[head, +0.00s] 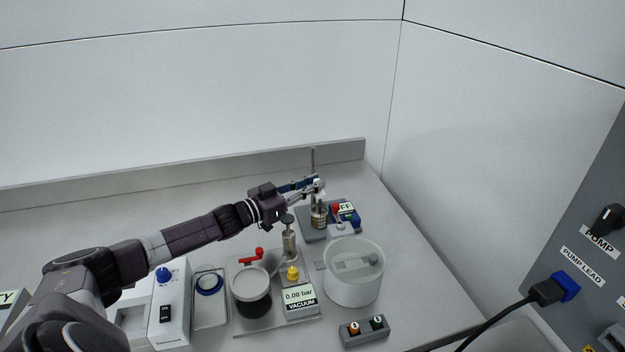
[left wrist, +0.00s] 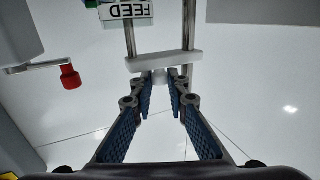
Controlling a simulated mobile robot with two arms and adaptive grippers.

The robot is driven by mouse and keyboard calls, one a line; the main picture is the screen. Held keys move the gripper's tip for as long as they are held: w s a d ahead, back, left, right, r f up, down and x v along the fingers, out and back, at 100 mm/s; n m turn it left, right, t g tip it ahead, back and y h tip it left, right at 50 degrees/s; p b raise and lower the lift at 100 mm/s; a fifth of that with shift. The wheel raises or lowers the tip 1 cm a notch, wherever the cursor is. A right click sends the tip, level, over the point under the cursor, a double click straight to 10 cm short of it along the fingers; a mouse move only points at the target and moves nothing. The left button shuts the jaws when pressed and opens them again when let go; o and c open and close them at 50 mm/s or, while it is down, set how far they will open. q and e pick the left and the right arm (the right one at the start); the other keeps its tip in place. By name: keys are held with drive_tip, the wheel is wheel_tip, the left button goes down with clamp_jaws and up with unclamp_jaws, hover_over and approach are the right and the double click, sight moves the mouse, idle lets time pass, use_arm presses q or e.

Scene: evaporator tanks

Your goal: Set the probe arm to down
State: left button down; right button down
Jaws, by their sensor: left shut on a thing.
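The probe arm appears to be the white crossbar (left wrist: 185,61) on metal rods in the left wrist view. The upright metal pole (head: 313,158) of its station shows in the head view. My left gripper (head: 319,186) reaches to this station, above a small metal-and-amber vessel (head: 319,215). In the left wrist view, the tips of my left gripper (left wrist: 160,76) close on a small pale tab at the crossbar, which they partly hide. My right gripper is not in view.
A red-handled lever (left wrist: 70,76) is beside the crossbar. Nearer me stand a white round tank (head: 353,290), a vacuum gauge (head: 299,299) and a dark pot (head: 252,304). A grey pump panel (head: 590,230) with a cable is at right. The back left counter is clear.

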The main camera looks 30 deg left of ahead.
use_arm(q)
drive_tip(key=c, duration=2.2)
unclamp_jaws()
drive_tip(key=shift+o, duration=0.2)
drive_tip(key=v, duration=1.2)
drive_tip(key=shift+r, duration=0.1)
